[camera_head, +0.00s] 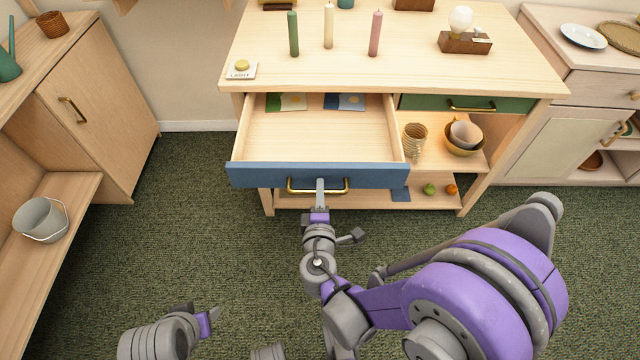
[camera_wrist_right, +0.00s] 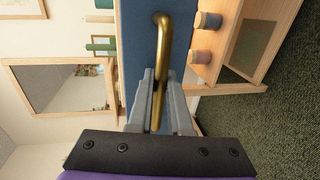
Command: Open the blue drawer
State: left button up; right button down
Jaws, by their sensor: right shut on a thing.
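The blue drawer (camera_head: 245,176) is pulled far out of the light wooden desk in the head view, and its inside shows. Two flat cards, one green and yellow (camera_head: 288,102) and one blue (camera_head: 345,102), lie at its back. My right gripper (camera_head: 319,187) is shut on the brass handle (camera_head: 297,186) at the middle of the drawer front. In the right wrist view, the fingers (camera_wrist_right: 159,100) close around the brass handle (camera_wrist_right: 163,35), with the blue front (camera_wrist_right: 135,50) behind. My left gripper (camera_head: 208,322) is low at the left, away from the desk; its finger opening is unclear.
A green drawer (camera_head: 425,103) beside the blue one is closed. Candles, a light switch (camera_head: 241,69) and a bulb lamp (camera_head: 461,25) stand on the desk top. Bowls (camera_head: 462,145) stand on the shelf below. A bucket (camera_head: 40,220) stands on the left shelf. Green carpet in front is clear.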

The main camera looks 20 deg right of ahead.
jog(key=shift+s+a, duration=0.2)
jog(key=shift+s, duration=0.5)
jog(key=c, duration=0.8)
grip_release()
jog(key=shift+c, duration=0.2)
jog(key=v, duration=1)
jog(key=shift+s+p, duration=0.4)
jog(key=shift+a, duration=0.15)
